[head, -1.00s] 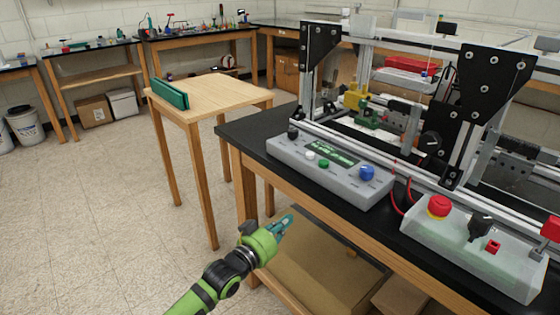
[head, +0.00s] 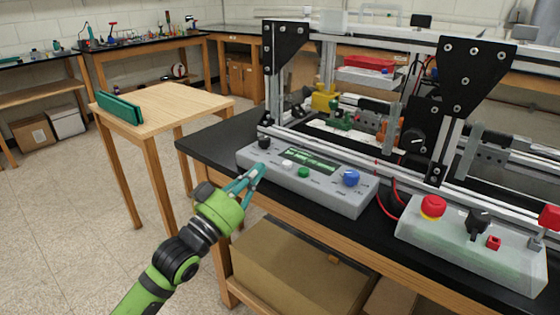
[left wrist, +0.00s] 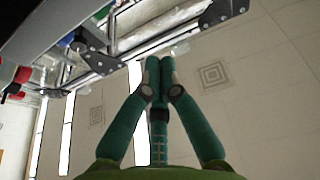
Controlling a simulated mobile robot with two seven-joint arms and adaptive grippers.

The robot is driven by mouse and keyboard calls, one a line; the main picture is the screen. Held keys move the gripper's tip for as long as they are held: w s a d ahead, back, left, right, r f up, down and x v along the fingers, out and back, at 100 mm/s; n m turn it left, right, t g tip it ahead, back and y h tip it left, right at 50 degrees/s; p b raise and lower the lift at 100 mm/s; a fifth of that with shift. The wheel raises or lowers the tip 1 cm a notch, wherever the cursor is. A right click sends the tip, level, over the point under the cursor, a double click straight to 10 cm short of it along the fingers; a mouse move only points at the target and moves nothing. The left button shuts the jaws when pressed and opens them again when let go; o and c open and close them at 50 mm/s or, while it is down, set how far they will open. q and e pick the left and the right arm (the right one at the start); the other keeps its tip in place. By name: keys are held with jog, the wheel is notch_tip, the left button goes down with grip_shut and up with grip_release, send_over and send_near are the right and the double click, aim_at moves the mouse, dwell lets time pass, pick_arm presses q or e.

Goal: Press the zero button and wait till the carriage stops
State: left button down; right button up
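The grey control box (head: 345,203) sits on the black bench top. It carries a lit green display (head: 310,159), a white button (head: 287,165), a green button (head: 303,172), a blue knob (head: 351,178) and a black knob (head: 264,143). Labels are too small to read, so I cannot tell which is zero. My left gripper (head: 253,173) is at the box's front left, left of the white button; contact cannot be told. In the left wrist view its fingertips (left wrist: 158,72) meet with nothing between them. The carriage cannot be clearly picked out inside the extrusion frame (head: 400,40). My right gripper is not in view.
A second box (head: 470,255) with a red emergency button (head: 433,206) and black switch (head: 478,222) stands at the right. A wooden table (head: 170,108) with a green object (head: 120,107) stands left. Red wires (head: 383,205) run between the boxes. Cardboard boxes lie beneath the bench.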

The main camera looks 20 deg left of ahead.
pick_arm(q)
notch_tip(320, 180, up, 3)
jog(key=p, duration=0.1)
send_over(281, 172)
notch_tip(281, 172, down, 2)
jog(key=shift+w+f, duration=0.1)
jog(key=shift+f, duration=0.15)
jog(key=shift+a+f, duration=0.1)
jog(key=shift+f, duration=0.7)
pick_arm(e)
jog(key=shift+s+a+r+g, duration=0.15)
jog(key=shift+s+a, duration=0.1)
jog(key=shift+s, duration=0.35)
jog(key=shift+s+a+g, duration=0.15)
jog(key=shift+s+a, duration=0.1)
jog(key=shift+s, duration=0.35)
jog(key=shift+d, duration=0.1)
